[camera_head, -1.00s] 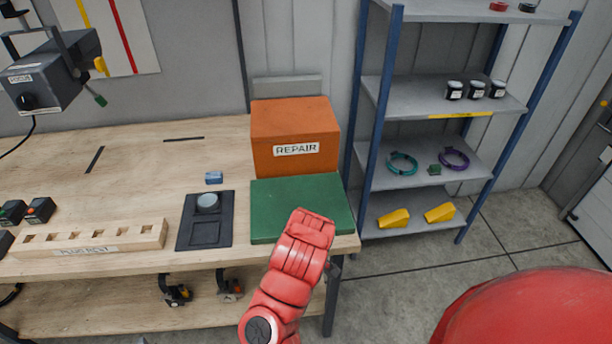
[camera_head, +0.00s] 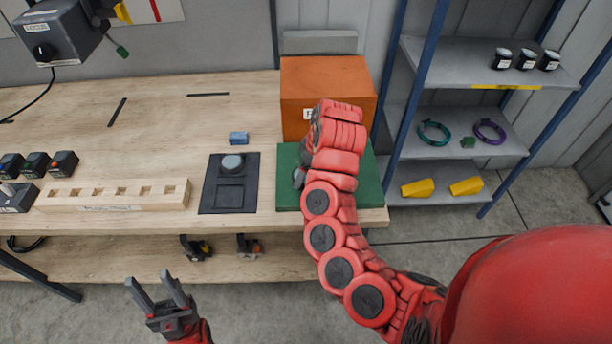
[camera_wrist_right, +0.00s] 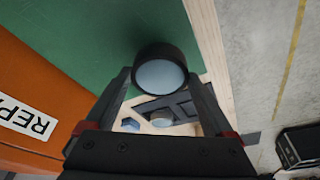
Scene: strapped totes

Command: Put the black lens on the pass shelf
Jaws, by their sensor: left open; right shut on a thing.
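The black lens (camera_wrist_right: 160,72), a short black cylinder with a pale glass face, is between the fingers of my right gripper (camera_wrist_right: 160,90) in the right wrist view. My right gripper is shut on it, above the green surface. In the head view my red right arm hides the lens and most of that gripper. My left gripper (camera_head: 158,292) is open and empty, low in front of the bench. The blue-posted rack stands at the right. One of its shelves (camera_head: 465,68) has a yellow strip and several black-lidded jars (camera_head: 526,60); I cannot read the strip.
An orange REPAIR box (camera_head: 325,80) stands behind the green mat or case (camera_head: 287,180) on the bench. A dark tray (camera_head: 229,197) with a round grey piece, a small blue block (camera_head: 239,138) and a slotted wooden rack (camera_head: 115,194) are left. Lower shelves hold rings and yellow wedges (camera_head: 418,188).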

